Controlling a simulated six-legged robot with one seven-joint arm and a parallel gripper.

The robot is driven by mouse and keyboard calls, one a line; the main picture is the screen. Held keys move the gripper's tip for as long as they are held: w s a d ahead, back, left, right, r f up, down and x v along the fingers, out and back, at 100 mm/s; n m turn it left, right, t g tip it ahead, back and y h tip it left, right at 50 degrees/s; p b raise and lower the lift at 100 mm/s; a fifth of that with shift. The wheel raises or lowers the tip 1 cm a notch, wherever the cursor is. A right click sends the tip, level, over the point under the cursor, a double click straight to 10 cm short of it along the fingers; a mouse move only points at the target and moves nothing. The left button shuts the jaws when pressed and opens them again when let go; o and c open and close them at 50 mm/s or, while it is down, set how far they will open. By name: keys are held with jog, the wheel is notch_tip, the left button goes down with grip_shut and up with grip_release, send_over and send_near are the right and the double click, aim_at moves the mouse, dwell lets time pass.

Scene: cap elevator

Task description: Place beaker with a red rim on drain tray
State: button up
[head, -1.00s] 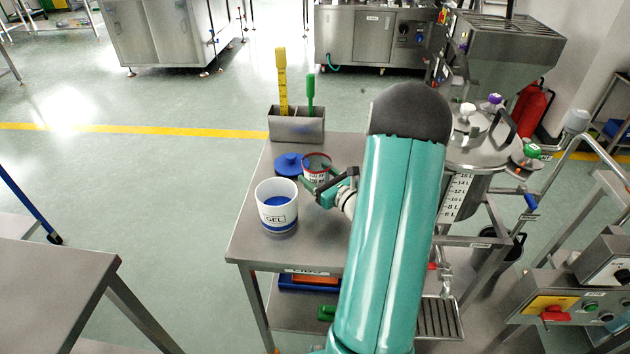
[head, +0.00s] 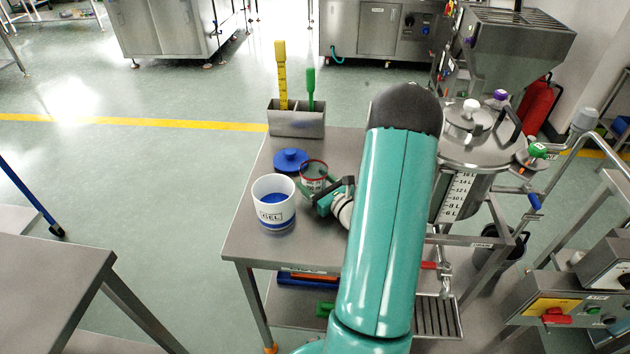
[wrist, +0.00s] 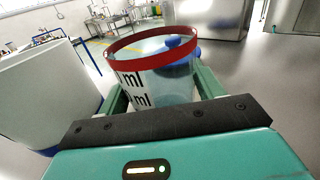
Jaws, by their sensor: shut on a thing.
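The clear beaker with a red rim (head: 313,169) stands upright at the back of the steel table, just behind the white gel tub. In the wrist view the beaker (wrist: 150,78) fills the space between the green fingers, its red rim above them and black "ml" marks facing me. My gripper (head: 312,184) is shut on the beaker, seen also in the wrist view (wrist: 158,100). I cannot tell whether the beaker's base touches the table. The ridged drain tray (head: 438,316) lies low at the right, partly behind my arm.
A white GEL tub (head: 274,204) with blue contents stands close to the left of my gripper. A blue lid (head: 291,160) lies just beside the beaker. A steel holder (head: 296,122) stands at the back. A steel vessel (head: 470,160) stands to the right of my arm.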

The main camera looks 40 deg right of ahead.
jog(key=o, duration=1)
jog(key=shift+f, duration=0.1)
jog(key=shift+a, duration=0.1)
